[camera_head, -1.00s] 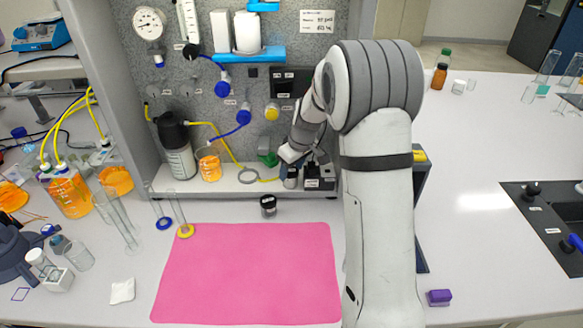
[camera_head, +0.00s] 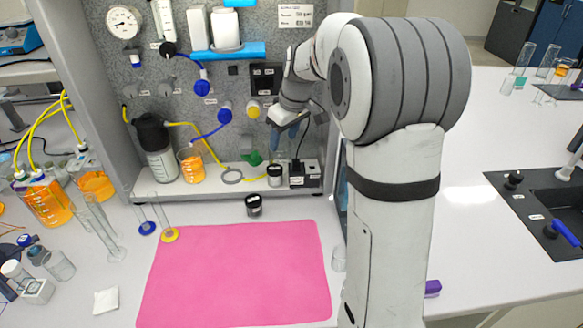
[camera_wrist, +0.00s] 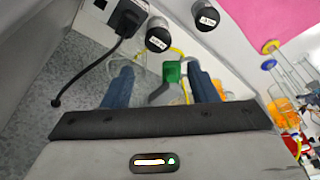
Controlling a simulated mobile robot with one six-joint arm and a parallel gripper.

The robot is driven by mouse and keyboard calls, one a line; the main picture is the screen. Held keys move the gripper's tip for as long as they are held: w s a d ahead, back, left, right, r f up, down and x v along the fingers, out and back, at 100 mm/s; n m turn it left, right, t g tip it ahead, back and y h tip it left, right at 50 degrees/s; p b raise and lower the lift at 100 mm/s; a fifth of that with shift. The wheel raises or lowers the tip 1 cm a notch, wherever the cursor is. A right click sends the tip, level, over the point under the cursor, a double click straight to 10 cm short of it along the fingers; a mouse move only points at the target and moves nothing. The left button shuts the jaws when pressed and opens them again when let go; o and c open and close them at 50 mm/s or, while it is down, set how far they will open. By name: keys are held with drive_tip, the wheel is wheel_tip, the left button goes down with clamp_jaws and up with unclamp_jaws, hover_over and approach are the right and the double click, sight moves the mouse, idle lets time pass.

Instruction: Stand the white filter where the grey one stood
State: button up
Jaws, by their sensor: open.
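Two small dark-capped, labelled cylinders show, which I take for the filters. One (camera_head: 275,175) stands upright on the rig's shelf beside a black plug box; it also shows in the wrist view (camera_wrist: 159,38). The other (camera_head: 254,206) stands on the bench in front of the shelf, behind the pink mat, and shows in the wrist view (camera_wrist: 205,16). I cannot tell surely which is white and which grey. My gripper (camera_head: 286,138) is above the shelf cylinder, apart from it. In the wrist view its blue fingers (camera_wrist: 160,84) are apart and hold nothing.
The black plug box (camera_head: 304,173) with its cable stands right of the shelf cylinder. A green piece (camera_head: 252,158), a grey ring (camera_head: 231,175) and an orange beaker (camera_head: 191,164) are to the left. The pink mat (camera_head: 235,275) is bare.

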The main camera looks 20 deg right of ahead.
drive_tip(key=s+a+m+h, duration=0.1)
drive_tip(key=s+m, duration=0.5)
drive_tip(key=s, duration=2.4)
drive_tip(key=shift+a+f+m+t+h, duration=0.15)
drive_tip(key=shift+a+m+t+h, duration=0.15)
drive_tip(key=shift+a, duration=0.2)
